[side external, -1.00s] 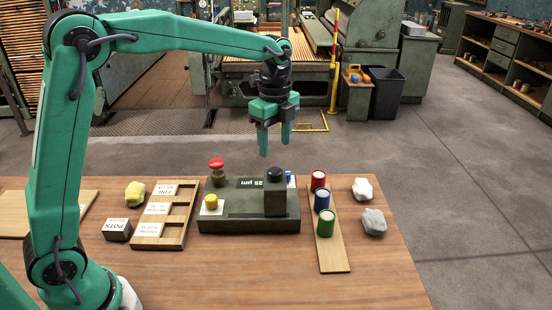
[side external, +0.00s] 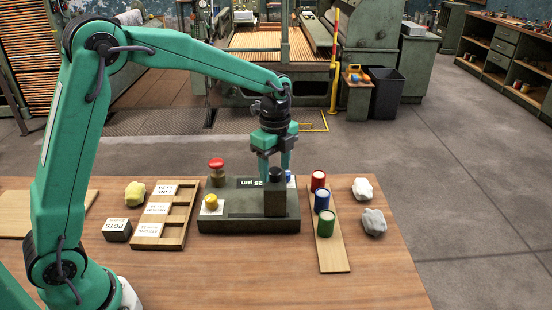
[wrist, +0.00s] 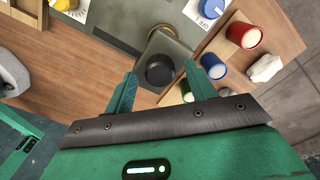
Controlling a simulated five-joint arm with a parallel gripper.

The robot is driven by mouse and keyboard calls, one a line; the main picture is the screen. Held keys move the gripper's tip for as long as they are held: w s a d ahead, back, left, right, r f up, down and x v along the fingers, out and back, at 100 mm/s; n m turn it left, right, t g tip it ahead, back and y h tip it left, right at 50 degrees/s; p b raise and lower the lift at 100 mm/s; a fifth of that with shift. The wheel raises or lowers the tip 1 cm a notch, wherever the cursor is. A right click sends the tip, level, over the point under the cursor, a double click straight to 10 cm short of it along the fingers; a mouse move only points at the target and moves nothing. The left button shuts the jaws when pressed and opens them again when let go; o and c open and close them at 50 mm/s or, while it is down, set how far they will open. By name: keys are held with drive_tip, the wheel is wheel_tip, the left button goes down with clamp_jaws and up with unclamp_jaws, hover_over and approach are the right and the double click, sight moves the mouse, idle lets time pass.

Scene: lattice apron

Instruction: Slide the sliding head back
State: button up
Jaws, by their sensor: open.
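The sliding head (side external: 275,199) is a dark upright block with a round black knob (side external: 275,174) on top. It stands at the right end of the dark grey machine base (side external: 248,226). My gripper (side external: 275,178) is open and reaches down over the head, with its fingers close to the knob. In the wrist view, my gripper (wrist: 160,82) has its two green fingers apart, one on each side of the knob (wrist: 160,71) and head. I cannot tell whether either finger touches. The fingertips are partly hidden behind the head in the side view.
The base also carries a red button (side external: 216,165), a yellow knob (side external: 211,201) and a blue knob (side external: 289,178). A board (side external: 331,255) with red, blue and green pots lies close on the right. A wooden tray (side external: 165,242) stands on the left.

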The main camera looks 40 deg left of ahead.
drive_tip(key=shift+f, duration=0.25)
clamp_jaws()
drive_tip(key=s+a, duration=0.6)
drive_tip(key=shift+s+a, duration=0.15)
drive_tip(key=shift+a, duration=0.1)
idle(0.3)
unclamp_jaws()
drive_tip(key=shift+r, duration=0.1)
wheel_tip(320, 180, up, 8)
idle(0.6)
drive_tip(key=shift+s, duration=0.1)
